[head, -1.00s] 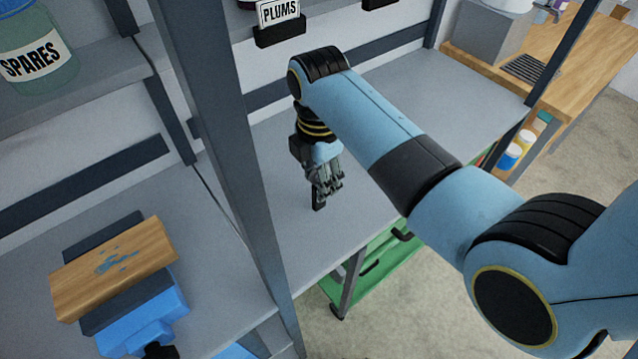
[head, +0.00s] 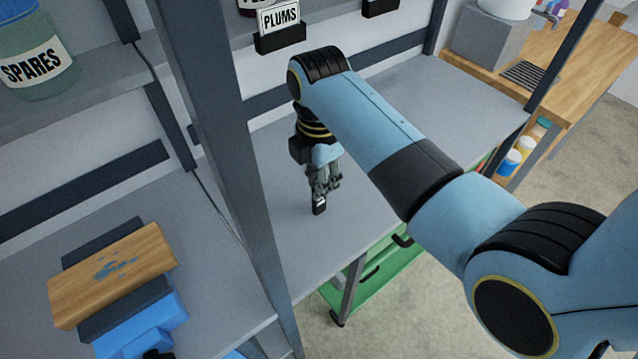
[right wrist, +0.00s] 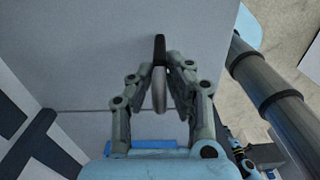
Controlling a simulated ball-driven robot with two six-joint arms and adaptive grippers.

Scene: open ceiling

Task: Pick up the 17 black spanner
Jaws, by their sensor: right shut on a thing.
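The black spanner (head: 319,207) is in my right gripper (head: 323,190), at the grey shelf surface right of the upright post. Only its lower end shows below the fingers in the head view, dark with a paler patch. In the right wrist view the spanner (right wrist: 160,47) stands between the fingertips of the right gripper (right wrist: 161,75), dark at the far end and paler nearer the palm. The fingers are shut on it. I cannot tell whether it touches the shelf. No number can be read on it. My left gripper is not in view.
A grey upright post (head: 225,150) stands left of my right arm. A wooden board (head: 113,275) sits in a blue vise (head: 140,325) at the lower left. A SPARES jar (head: 35,55) stands on the upper shelf. The grey shelf (head: 400,100) around the gripper is mostly clear.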

